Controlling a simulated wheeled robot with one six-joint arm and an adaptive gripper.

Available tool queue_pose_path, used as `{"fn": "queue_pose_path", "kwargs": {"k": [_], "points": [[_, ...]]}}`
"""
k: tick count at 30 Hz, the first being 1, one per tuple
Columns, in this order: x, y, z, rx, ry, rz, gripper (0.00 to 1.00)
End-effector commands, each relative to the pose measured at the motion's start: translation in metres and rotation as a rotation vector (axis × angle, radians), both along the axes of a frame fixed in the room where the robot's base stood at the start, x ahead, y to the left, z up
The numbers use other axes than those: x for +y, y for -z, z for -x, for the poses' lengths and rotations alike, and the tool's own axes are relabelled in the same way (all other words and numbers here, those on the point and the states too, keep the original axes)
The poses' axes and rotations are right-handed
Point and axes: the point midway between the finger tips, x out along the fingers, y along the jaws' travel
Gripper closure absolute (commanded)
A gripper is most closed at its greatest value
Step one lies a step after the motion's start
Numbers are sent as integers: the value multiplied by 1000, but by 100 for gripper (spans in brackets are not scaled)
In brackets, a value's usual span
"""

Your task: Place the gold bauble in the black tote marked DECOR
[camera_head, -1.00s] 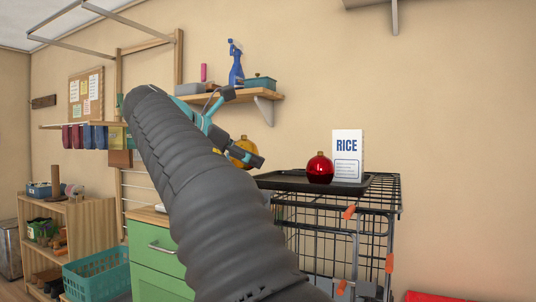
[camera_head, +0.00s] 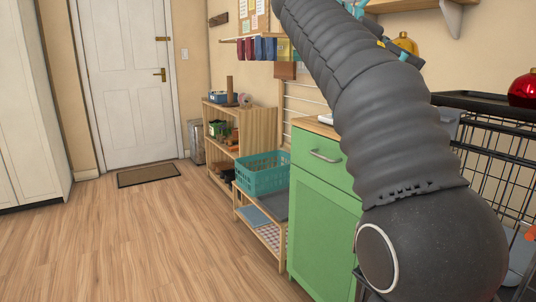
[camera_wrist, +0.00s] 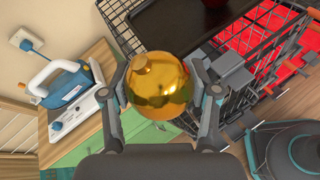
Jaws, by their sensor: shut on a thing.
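The gold bauble (camera_wrist: 158,88) is a shiny round ornament with a small cap. My gripper (camera_wrist: 160,92) is shut on it, one finger on each side, in the wrist view. In the head view the bauble (camera_head: 405,43) shows at the upper right, partly hidden behind my arm and gripper (camera_head: 385,35). No black tote marked DECOR can be made out in either view.
A black tray (camera_head: 478,102) tops a wire cart (camera_head: 490,150) at the right, with a red bauble (camera_head: 524,90) on it. A green cabinet (camera_head: 322,215) stands beside a bench with a teal basket (camera_head: 263,174). The wooden floor (camera_head: 130,240) at left is clear.

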Motion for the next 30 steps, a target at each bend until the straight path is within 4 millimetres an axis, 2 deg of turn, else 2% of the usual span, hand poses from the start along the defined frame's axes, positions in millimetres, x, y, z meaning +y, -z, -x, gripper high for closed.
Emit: {"fn": "queue_pose_path", "kwargs": {"k": [8, 14, 25, 30], "points": [[0, 0, -27, -1, -21, 0, 66], [8, 14, -58, 2, -97, 0, 66], [25, 54, -104, 3, -266, 1, 66], [37, 85, -127, 3, -375, 0, 66]]}}
